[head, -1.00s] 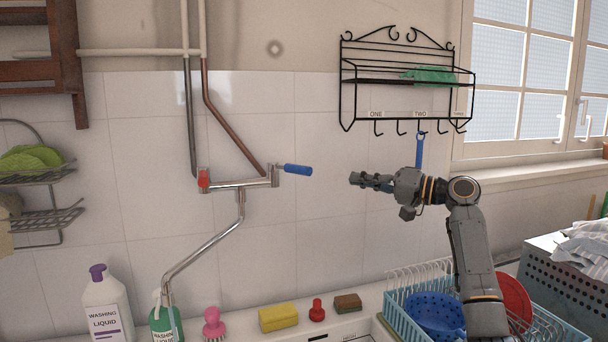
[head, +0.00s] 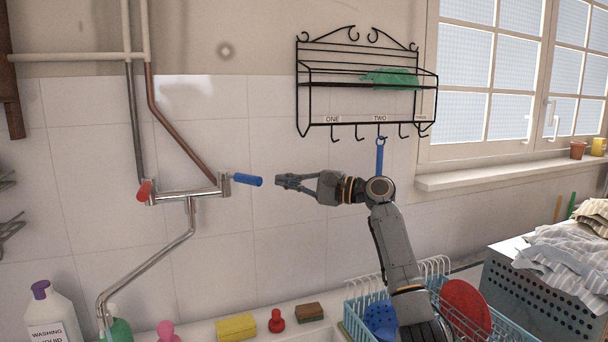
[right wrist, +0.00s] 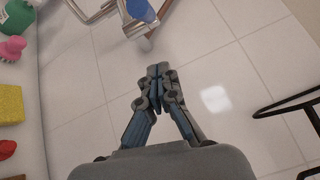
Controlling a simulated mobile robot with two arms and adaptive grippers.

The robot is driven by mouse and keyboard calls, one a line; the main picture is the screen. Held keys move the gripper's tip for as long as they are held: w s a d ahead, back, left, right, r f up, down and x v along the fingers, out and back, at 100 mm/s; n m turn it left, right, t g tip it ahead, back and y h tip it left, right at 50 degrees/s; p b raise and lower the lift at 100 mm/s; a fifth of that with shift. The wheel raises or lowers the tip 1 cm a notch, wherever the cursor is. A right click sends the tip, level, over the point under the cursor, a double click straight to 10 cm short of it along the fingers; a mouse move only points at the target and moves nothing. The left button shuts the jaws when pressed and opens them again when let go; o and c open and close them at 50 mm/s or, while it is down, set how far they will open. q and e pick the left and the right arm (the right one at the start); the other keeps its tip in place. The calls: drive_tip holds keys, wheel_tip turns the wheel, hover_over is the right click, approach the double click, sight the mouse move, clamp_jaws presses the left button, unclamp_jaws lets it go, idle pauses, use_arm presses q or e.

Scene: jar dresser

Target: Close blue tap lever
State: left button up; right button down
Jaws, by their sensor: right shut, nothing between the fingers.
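The blue tap lever (head: 246,180) sticks out to the right from the right end of the chrome wall tap (head: 190,193). The red tap lever (head: 144,190) is at the tap's left end. My right gripper (head: 279,181) is shut and empty, a short way right of the blue lever's tip, with a small gap between them in the head view. In the right wrist view the shut fingertips (right wrist: 158,70) point up toward the blue lever (right wrist: 138,10), which is partly cut off at the top edge. My left gripper is not in view.
A black wire rack (head: 365,85) with hooks hangs above my right arm. A blue dish rack (head: 360,310) stands below it. A yellow sponge (head: 237,327) and bottles line the sink's back edge. The tiled wall around the lever is clear.

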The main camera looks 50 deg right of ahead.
sight(240, 178)
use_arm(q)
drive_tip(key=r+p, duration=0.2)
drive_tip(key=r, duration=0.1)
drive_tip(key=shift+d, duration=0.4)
use_arm(e)
drive_tip(key=a, duration=0.1)
drive_tip(key=w+a, duration=0.1)
drive_tip(key=a, duration=0.1)
drive_tip(key=w+a+r, duration=0.1)
drive_tip(key=shift+a, duration=0.35)
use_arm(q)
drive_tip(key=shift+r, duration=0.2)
use_arm(e)
drive_tip(key=shift+a, duration=0.15)
